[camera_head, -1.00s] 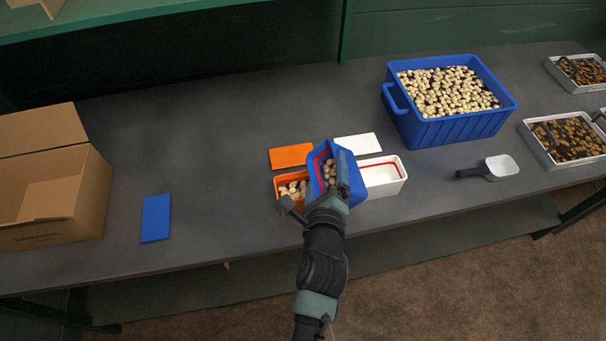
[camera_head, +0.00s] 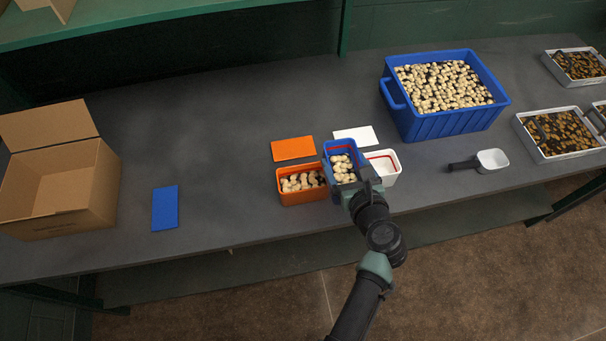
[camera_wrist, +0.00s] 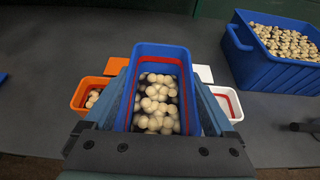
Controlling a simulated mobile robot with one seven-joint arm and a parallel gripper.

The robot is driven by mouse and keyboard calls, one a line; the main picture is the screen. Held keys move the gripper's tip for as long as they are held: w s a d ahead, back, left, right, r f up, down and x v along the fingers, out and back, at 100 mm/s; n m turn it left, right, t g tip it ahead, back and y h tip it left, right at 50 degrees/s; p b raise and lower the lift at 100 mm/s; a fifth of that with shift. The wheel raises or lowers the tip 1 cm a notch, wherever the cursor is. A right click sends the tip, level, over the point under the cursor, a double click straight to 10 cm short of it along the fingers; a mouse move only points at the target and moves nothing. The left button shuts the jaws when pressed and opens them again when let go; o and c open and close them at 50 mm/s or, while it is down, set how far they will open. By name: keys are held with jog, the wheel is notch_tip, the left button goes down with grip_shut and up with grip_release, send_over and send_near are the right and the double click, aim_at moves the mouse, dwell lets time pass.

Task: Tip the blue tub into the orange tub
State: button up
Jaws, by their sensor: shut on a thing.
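The small blue tub (camera_head: 343,160) stands about upright between the orange tub and the white tub, with pale round pieces inside. My gripper (camera_head: 352,190) is shut on its near side. In the wrist view the blue tub (camera_wrist: 159,65) fills the middle, between my fingers. The orange tub (camera_head: 299,196) is just to its left and holds a layer of the same pale pieces; it also shows in the wrist view (camera_wrist: 80,103). I cannot tell whether the blue tub touches the table.
A white tub (camera_head: 392,178) is close on the right. Orange (camera_head: 293,149), white (camera_head: 356,135) and blue (camera_head: 165,208) lids lie flat. A large blue bin (camera_head: 448,126) of pale pieces, a scoop (camera_head: 487,161) and trays (camera_head: 560,134) are right; a cardboard box (camera_head: 60,190) is left.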

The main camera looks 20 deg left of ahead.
jog(key=d+r+p, duration=0.2)
jog(key=d+r, duration=0.1)
jog(key=d, duration=0.3)
jog(key=shift+p, duration=0.3)
dwell(0.5)
